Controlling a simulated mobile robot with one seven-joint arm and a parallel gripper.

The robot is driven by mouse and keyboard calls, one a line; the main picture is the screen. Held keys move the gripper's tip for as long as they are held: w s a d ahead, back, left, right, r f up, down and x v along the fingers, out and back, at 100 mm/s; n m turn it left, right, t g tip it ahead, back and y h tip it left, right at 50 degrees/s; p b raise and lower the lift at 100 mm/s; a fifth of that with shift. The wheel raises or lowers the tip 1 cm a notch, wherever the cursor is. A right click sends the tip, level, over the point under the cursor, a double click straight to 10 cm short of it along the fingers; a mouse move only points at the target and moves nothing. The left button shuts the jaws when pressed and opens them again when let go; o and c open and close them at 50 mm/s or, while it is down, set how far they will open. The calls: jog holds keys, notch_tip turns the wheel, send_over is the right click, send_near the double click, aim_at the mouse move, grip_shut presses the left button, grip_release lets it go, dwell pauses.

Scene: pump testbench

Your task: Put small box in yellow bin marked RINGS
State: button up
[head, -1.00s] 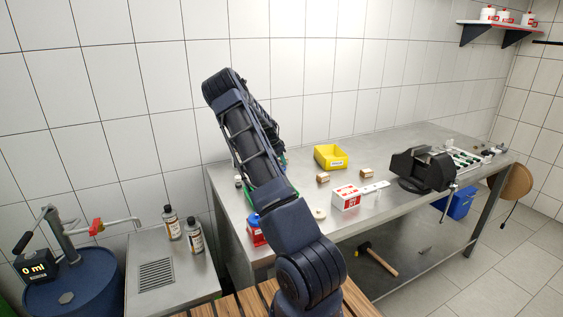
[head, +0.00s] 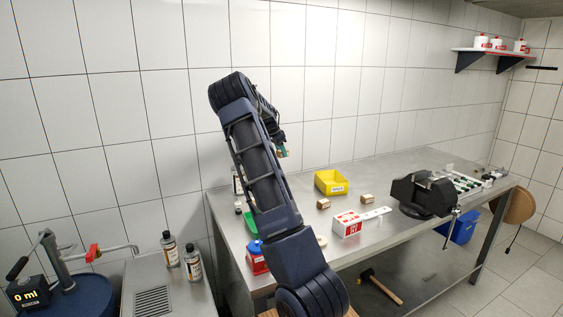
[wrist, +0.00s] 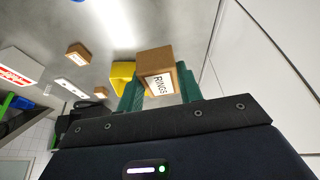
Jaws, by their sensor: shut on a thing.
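My gripper (head: 281,152) is raised above the left part of the steel bench in the head view. In the wrist view its green fingers (wrist: 160,94) are shut on a small cardboard box (wrist: 158,60) with a white label reading RINGS. The box is held clear of the bench. The yellow bin (head: 327,186) stands on the bench, below and to the right of my gripper in the head view; its label is too small to read. The bin also shows in the wrist view (wrist: 121,72), partly hidden behind the held box and a finger.
Two other small cardboard boxes (head: 323,204) (head: 367,198) stand near the bin. A red-and-white box (head: 346,225) is at the front. A black vise (head: 424,194) stands further right. The tiled wall (head: 330,100) is close behind the bench (head: 385,160).

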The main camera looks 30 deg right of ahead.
jog(key=shift+r, duration=0.35)
jog(key=shift+s+d+r, duration=0.15)
jog(key=shift+d, duration=0.25)
jog(key=s+d, duration=0.5)
jog(key=d, duration=0.6)
jog(key=s+d, duration=0.5)
jog(key=d, duration=0.7)
send_near(330, 182)
jog(key=shift+m, duration=0.4)
jog(key=s+f, duration=0.5)
jog(key=shift+s+a+f, duration=0.1)
jog(key=shift+a+f, duration=0.1)
jog(key=shift+f, duration=0.05)
jog(key=shift+f, duration=0.15)
jog(key=o, duration=1)
